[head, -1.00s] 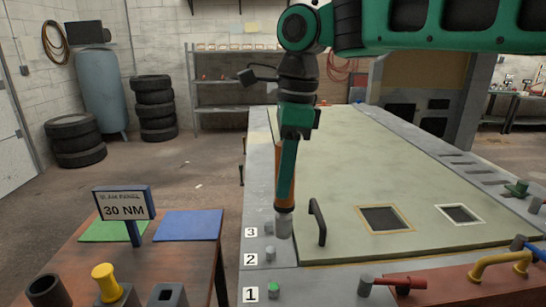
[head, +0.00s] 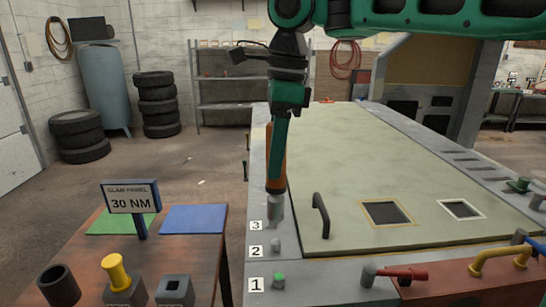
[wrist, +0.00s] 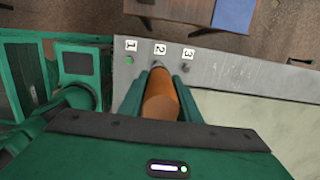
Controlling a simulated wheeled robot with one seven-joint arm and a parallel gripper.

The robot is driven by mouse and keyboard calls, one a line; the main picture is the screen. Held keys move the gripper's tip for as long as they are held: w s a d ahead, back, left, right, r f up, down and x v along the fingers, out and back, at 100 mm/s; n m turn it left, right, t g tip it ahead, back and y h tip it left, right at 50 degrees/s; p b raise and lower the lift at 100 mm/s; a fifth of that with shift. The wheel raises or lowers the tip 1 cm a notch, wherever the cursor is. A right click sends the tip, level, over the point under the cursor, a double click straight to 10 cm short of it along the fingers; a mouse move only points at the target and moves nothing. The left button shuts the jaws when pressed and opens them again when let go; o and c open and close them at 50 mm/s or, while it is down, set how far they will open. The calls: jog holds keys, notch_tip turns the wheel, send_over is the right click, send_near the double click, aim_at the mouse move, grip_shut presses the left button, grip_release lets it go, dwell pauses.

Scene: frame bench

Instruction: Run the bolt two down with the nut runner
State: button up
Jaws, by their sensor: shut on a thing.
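My gripper (head: 280,140) is shut on the nut runner (head: 276,165), an orange tool with a grey socket, held nearly upright, socket down. In the head view the socket shows beside label 3 and covers bolt three. Bolt two (head: 275,245) is a grey stub beside label 2, just nearer than the socket. Bolt one (head: 279,281) has a green top. In the wrist view the orange body (wrist: 161,102) lies between my fingers and points toward bolt two (wrist: 157,64). Bolt three (wrist: 185,67) stands clear to its right there. I cannot tell the socket's height above the rail.
A pale panel with a black handle (head: 320,215) lies right of the rail. A red-handled tool (head: 400,273) is at the front right. The brown table (head: 185,255) at left holds the 30 NM sign (head: 131,198), blue and green mats, and a yellow-topped piece (head: 116,273).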

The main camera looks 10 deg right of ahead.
aim_at(274, 196)
dwell(0.4)
jog(key=shift+f, duration=3.2)
jog(key=shift+s+f, duration=0.1)
jog(key=shift+f, duration=0.95)
dwell(1.3)
jog(key=shift+r, duration=0.1)
jog(key=shift+r, duration=2.9)
